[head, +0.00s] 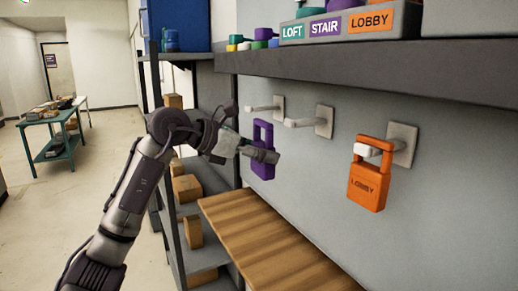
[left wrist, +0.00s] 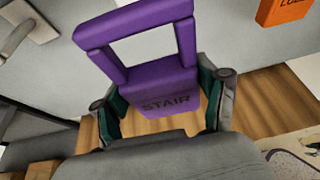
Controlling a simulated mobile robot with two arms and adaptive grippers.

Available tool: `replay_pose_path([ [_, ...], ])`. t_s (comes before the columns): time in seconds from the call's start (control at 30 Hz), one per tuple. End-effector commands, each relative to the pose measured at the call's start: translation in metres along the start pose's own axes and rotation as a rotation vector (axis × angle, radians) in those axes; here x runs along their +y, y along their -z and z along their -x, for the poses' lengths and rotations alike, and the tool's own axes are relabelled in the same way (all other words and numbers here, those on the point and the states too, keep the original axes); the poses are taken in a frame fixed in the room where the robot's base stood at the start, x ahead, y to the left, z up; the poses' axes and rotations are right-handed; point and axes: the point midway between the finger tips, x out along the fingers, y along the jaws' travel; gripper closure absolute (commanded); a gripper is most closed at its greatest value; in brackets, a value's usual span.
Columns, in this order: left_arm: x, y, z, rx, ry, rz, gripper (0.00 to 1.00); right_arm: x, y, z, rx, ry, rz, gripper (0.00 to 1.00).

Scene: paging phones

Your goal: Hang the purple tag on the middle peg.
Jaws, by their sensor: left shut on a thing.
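The purple tag (head: 261,172) has a square loop handle on top. It reads STAIR in the left wrist view (left wrist: 160,88). My left gripper (head: 262,154) is shut on its body, with a finger on each side (left wrist: 164,104), and holds it upright in the air with the loop above the fingers. The middle peg (head: 306,122) is bare and sticks out from a pale wall plate. In the head view the tag is left of this peg and lower, apart from it. My right gripper is out of view.
The left peg (head: 262,108) is empty. An orange LOBBY tag (head: 368,187) hangs on the right peg (head: 378,149). A dark shelf (head: 370,58) with a labelled bin (head: 335,27) juts out above the pegs. A wooden ledge (head: 270,240) lies below.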

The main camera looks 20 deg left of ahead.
Motion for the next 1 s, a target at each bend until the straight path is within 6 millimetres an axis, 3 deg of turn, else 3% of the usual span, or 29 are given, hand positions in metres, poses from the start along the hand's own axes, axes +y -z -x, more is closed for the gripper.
replay_pose_path([
  [0.1, 0.005, -0.014, 0.009, -0.005, -0.022, 0.011, 0.68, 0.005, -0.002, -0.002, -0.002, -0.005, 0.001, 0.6],
  [0.27, 0.006, -0.019, 0.008, -0.007, -0.027, 0.014, 0.68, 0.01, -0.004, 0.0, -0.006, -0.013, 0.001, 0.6],
  [1.0, 0.007, -0.032, -0.033, -0.008, -0.025, 0.014, 0.68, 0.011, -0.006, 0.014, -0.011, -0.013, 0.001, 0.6],
])
